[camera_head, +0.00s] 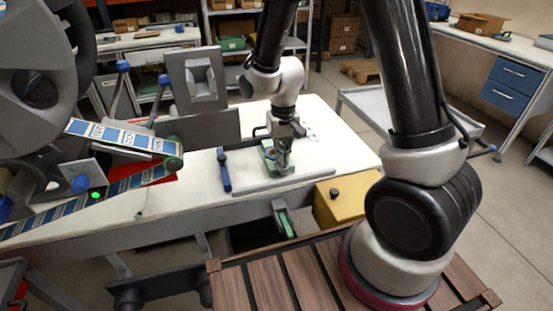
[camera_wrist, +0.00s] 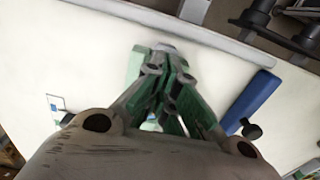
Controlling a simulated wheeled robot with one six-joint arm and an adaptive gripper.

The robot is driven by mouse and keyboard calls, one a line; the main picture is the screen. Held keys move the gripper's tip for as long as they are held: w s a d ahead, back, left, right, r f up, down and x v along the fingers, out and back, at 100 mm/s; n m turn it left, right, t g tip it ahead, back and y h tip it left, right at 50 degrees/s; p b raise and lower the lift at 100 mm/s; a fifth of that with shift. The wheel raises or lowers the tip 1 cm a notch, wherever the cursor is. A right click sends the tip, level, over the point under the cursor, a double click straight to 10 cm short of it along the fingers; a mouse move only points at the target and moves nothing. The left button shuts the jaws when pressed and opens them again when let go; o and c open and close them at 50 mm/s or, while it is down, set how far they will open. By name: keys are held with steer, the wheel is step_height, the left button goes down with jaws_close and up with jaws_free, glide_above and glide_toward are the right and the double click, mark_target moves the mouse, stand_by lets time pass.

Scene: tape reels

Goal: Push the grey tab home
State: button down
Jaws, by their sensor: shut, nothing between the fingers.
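My gripper (camera_head: 281,168) is shut and empty, pointing down low over the white table. A pale green block (camera_head: 267,152) is beside and partly behind its fingers. In the wrist view the closed fingertips (camera_wrist: 166,62) overlap the pale green block (camera_wrist: 136,64). A small grey piece (camera_wrist: 165,46) shows just beyond the fingertips; it may be the grey tab, but the fingers cover most of it. I cannot tell whether they touch it, or how far in it sits.
A blue bar (camera_head: 223,170) with a dark knob lies left of my gripper. A grey strip (camera_head: 270,184) runs along the near side. A labelled tape reel machine (camera_head: 125,138) stands at left. A yellow box (camera_head: 343,200) is at the front.

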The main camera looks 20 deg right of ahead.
steer(key=shift+f, duration=0.7)
stand_by(0.4)
steer(key=shift+r, duration=3.55)
steer(key=s+d+r+t, duration=0.2)
steer(key=s+d+r, duration=0.5)
steer(key=s+r, duration=0.2)
steer(key=s+d+r+t, duration=0.2)
steer(key=s+d+r, duration=0.6)
steer(key=s+r, duration=0.2)
steer(key=shift+r, duration=0.7)
